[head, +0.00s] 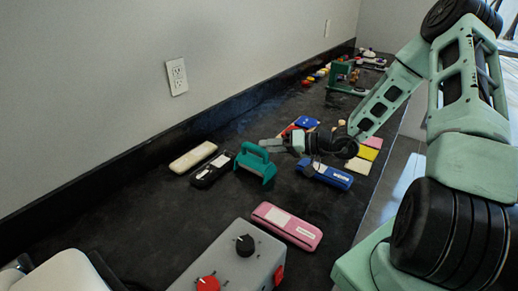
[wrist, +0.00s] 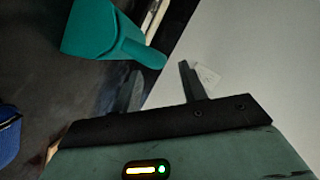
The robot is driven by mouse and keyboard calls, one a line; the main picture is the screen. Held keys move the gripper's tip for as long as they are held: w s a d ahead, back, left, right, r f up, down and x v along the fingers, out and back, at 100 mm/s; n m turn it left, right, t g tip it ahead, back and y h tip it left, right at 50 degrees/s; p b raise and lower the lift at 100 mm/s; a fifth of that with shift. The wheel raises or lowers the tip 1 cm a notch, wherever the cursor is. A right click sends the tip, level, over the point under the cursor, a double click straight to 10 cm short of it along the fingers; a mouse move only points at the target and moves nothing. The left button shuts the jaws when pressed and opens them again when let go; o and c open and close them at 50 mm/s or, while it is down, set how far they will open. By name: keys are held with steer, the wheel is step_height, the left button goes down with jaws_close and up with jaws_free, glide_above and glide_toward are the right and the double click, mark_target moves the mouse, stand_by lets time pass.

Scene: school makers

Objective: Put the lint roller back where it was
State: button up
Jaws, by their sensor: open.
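A teal handled tool (head: 255,164), the only thing here that looks like a lint roller, stands on the dark counter. I cannot be sure that it is the lint roller. In the wrist view the same teal tool (wrist: 95,30) is at the upper left, its handle pointing toward my fingers. My gripper (head: 268,145) is just right of and above it in the head view, pointing left. In the wrist view my gripper (wrist: 160,80) has its two fingers apart, with nothing seen between them. The handle's end appears just beyond the fingertips.
A black case (head: 211,171) and a cream case (head: 193,157) lie left of the teal tool. A blue case (head: 327,175) lies under my wrist. A pink case (head: 287,226) and a grey box with knobs (head: 232,258) are nearer. The wall (head: 90,80) borders the counter.

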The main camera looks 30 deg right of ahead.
steer(key=v, duration=0.7)
steer(key=shift+a, duration=0.1)
steer(key=s+a+r+n+g+h, duration=0.1)
steer(key=s+a+n+g, duration=0.1)
steer(key=s+a+g, duration=0.3)
steer(key=s+a+r+n+g+h, duration=0.1)
steer(key=s+a+r+n+g, duration=0.1)
steer(key=a, duration=1)
steer(key=s+a+r+n+g+h+p, duration=0.1)
steer(key=s+a+r+n+g, duration=0.1)
steer(key=s+a+g, duration=0.5)
steer(key=shift+s+a+r+n+g+h, duration=0.15)
steer(key=shift+s+a+n, duration=0.2)
steer(key=shift+s+n, duration=0.15)
steer(key=shift+s+a+r+n+g+h, duration=0.15)
steer(key=shift+s+a+n, duration=0.2)
steer(key=shift+s, duration=0.2)
steer(key=s+a+r+n+t+h, duration=0.2)
steer(key=s+a+r+t+h, duration=0.1)
steer(key=s, duration=0.4)
steer(key=shift+s+r+h+p, duration=0.4)
steer(key=shift+r+h, duration=0.45)
steer(key=shift+h, duration=0.45)
steer(key=shift+w, duration=0.1)
